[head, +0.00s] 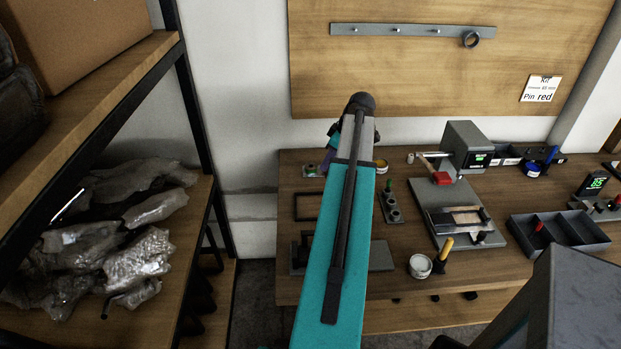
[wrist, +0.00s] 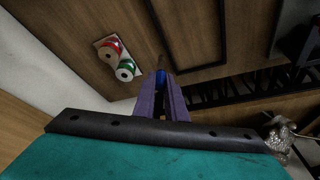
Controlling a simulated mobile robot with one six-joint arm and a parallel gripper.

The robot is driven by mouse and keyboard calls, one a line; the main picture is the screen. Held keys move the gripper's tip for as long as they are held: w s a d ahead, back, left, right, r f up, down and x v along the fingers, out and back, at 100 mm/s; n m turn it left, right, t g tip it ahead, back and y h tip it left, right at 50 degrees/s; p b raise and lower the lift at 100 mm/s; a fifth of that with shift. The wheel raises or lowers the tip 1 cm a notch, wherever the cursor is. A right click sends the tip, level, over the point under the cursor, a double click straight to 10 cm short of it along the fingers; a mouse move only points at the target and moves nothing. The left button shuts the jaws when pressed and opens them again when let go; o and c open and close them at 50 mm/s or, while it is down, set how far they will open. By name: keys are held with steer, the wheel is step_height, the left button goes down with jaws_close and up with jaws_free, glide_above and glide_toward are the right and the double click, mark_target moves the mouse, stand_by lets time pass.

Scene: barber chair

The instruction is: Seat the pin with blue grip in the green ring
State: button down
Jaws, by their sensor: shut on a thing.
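My gripper (wrist: 161,84), with purple fingers, is shut on the pin with blue grip (wrist: 160,77). The blue shows between the fingertips and a dark shaft sticks out beyond them. The green ring (wrist: 125,64) is around a white cylindrical holder left of the gripper in the wrist view. The pin and ring are apart. In the head view, my arm hides most of the gripper and the held pin; a little purple finger (head: 327,161) shows. A small plate (head: 311,170) at the table's back left carries holders too small to read there.
A red ring (wrist: 111,48) sits on a holder beside the green one. A dark rectangular frame (head: 307,207) lies nearby on the wooden table (head: 400,283). A block with several holes (head: 391,205), a grey press (head: 465,150) and a divided tray (head: 560,236) stand farther right. Shelves (head: 150,205) stand left.

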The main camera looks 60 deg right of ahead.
steer(key=s+b, duration=0.1)
steer(key=s+d+f+b, duration=0.1)
steer(key=s+d+b, duration=0.1)
steer(key=shift+s+d+f, duration=0.1)
steer(key=shift+s+f, duration=0.2)
steer(key=shift+f, duration=0.1)
steer(key=w+d+p, duration=0.1)
steer(key=w+d, duration=0.1)
steer(key=w, duration=0.5)
steer(key=w+d+f+p, duration=0.1)
steer(key=w+d+p, duration=0.1)
steer(key=w, duration=0.6)
steer(key=shift+d+f+p, duration=0.25)
steer(key=shift+d+p, duration=0.05)
steer(key=shift+d, duration=0.5)
steer(key=shift+f+p, duration=0.75)
steer(key=shift+f, duration=1)
steer(key=shift+f, duration=0.15)
